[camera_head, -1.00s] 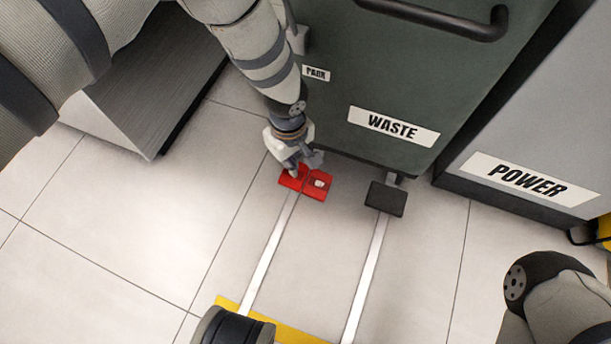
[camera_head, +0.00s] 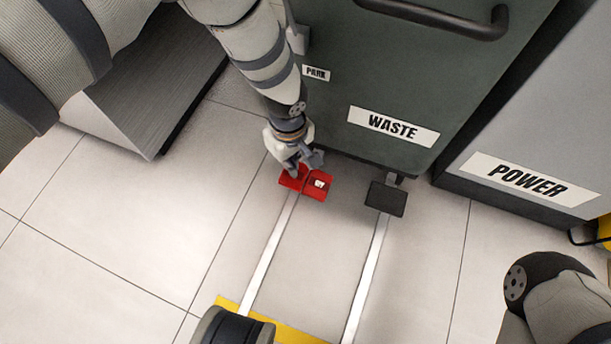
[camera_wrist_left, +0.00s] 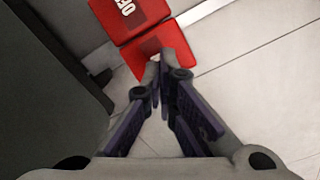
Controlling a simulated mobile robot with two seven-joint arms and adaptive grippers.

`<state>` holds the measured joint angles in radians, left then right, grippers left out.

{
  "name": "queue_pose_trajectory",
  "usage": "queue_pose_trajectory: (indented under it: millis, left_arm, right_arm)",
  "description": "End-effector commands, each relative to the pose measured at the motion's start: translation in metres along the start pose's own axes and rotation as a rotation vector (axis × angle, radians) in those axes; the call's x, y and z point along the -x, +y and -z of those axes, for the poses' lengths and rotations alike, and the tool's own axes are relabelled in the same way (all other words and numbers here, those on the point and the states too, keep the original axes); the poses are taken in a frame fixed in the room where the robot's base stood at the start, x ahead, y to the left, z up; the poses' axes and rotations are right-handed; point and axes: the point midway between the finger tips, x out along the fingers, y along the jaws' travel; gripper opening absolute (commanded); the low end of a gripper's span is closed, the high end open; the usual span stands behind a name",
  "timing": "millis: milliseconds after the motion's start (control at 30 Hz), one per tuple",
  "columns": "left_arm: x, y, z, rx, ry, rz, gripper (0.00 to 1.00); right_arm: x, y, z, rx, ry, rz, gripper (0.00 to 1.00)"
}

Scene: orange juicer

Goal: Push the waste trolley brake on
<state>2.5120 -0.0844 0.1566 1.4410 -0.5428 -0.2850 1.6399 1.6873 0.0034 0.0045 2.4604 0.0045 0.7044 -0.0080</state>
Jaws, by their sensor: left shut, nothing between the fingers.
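The waste trolley (camera_head: 400,85) is a dark green cabinet with a WASTE label and a small PARK label at its left. Its red brake pedal (camera_head: 316,188) sticks out low at its front left, above the floor. My left gripper (camera_head: 303,170) is shut and empty, its fingertips at the left part of the red pedal and hiding some of it. In the left wrist view the closed fingertips (camera_wrist_left: 157,62) overlap the near red plate (camera_wrist_left: 160,45); contact seems likely but the exact gap cannot be told. My right gripper is not in view.
A black pedal (camera_head: 386,198) sits right of the red one. The grey POWER cabinet (camera_head: 540,130) stands at the right, a grey box (camera_head: 150,110) at the left. White lines run over open tiled floor to a yellow strip (camera_head: 290,334).

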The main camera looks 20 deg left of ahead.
Motion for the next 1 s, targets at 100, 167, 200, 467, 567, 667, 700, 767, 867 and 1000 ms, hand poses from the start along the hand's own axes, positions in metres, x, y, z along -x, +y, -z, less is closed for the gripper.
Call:
queue_pose_trajectory:
  millis: [100, 167, 200, 467, 567, 667, 700, 767, 867, 1000]
  left_arm:
    - [-0.003, 0.000, 0.000, 0.000, 0.000, 0.001, 0.00]
    - [-0.004, 0.000, 0.000, -0.001, 0.000, 0.001, 0.00]
    - [-0.004, 0.000, 0.000, -0.001, 0.000, 0.001, 0.00]
    - [-0.008, 0.000, 0.000, -0.001, 0.000, 0.000, 0.00]
    - [-0.010, 0.000, 0.000, -0.001, 0.000, 0.000, 0.00]
    - [-0.011, 0.000, 0.000, -0.001, 0.000, 0.000, 0.00]
    - [-0.012, 0.000, 0.000, 0.000, 0.000, 0.000, 0.00]
    - [-0.013, 0.000, 0.000, 0.000, 0.000, 0.000, 0.00]
    - [-0.014, 0.000, 0.000, 0.000, 0.000, 0.000, 0.00]
    - [-0.016, 0.000, 0.000, 0.000, 0.000, 0.000, 0.00]
  right_arm:
    - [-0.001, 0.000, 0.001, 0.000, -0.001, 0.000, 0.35]
    - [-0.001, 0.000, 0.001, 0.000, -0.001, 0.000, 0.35]
    - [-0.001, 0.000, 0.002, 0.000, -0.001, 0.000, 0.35]
    - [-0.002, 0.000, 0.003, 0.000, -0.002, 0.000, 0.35]
    - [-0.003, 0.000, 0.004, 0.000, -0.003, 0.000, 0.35]
    - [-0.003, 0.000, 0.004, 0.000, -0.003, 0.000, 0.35]
    - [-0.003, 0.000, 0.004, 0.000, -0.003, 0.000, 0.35]
    - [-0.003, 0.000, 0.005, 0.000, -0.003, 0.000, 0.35]
    - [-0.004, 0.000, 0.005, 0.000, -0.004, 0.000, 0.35]
    - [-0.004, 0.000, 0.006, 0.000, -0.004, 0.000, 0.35]
